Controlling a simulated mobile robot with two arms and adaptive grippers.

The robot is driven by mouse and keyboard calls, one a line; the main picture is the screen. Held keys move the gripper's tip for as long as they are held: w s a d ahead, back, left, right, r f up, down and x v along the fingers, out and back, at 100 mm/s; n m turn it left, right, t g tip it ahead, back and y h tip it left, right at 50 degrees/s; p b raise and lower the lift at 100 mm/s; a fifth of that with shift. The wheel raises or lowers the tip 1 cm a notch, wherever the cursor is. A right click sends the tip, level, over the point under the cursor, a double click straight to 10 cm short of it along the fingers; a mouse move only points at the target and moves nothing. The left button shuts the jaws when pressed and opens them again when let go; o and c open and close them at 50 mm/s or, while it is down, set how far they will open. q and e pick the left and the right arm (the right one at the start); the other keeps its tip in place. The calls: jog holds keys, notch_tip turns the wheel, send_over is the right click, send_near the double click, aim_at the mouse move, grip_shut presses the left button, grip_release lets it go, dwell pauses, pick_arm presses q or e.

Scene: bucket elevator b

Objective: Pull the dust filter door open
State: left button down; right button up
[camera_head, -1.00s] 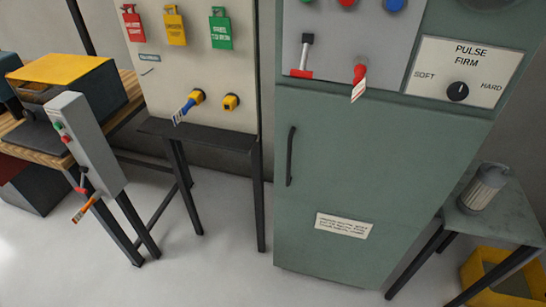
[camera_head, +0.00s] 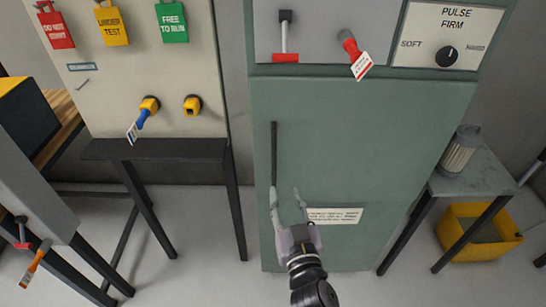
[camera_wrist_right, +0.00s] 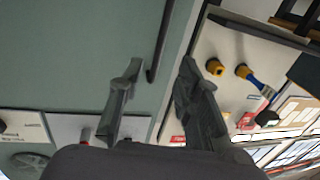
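The dust filter door (camera_head: 360,150) is the green front panel of the cabinet, and it looks shut. Its dark vertical bar handle (camera_head: 274,150) is on the door's left side. My right gripper (camera_head: 286,192) is open, in front of the door at the handle's lower end, with its left finger overlapping that end. In the right wrist view the handle (camera_wrist_right: 161,40) reaches down between the spread fingers of the gripper (camera_wrist_right: 162,68). I cannot tell whether a finger touches it. My left gripper is not in view.
A white label (camera_head: 336,215) is on the door, right of my gripper. A side table (camera_head: 480,180) with a filter cartridge (camera_head: 461,150) and a yellow bin (camera_head: 455,236) stand at right. A dark narrow table (camera_head: 155,150) stands at left.

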aim_at(275, 162)
jog(key=w+a, duration=0.1)
jog(key=w, duration=0.3)
jog(key=w+p, duration=0.1)
jog(key=w, duration=0.3)
jog(key=w+a, duration=0.1)
jog(key=w, duration=0.3)
jog(key=shift+w+a, duration=0.3)
jog(key=shift+w, duration=0.1)
jog(key=shift+c, duration=0.3)
grip_shut()
